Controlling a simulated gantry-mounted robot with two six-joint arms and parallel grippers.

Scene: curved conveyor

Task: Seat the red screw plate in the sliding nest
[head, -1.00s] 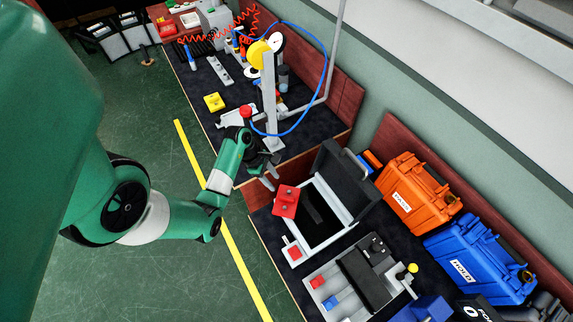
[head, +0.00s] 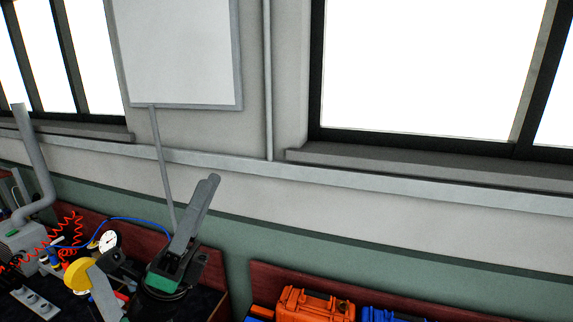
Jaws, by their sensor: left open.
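My left gripper (head: 203,190) is raised at the lower left of the head view, in front of the wall. Its grey fingers point up and slightly right, seen nearly edge-on. It is open, with nothing visible between the fingers. The red screw plate and the sliding nest are not in this view now. The bench top where they could lie is below the picture's lower edge or behind my arm. My right gripper is not in view.
An orange case (head: 312,304) and a blue case (head: 380,314) stand at the bottom edge against a dark red backboard (head: 420,306). At lower left are a dial gauge (head: 108,241), a yellow wheel (head: 80,275) and a red coiled hose (head: 68,236). The wall and windows fill the rest.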

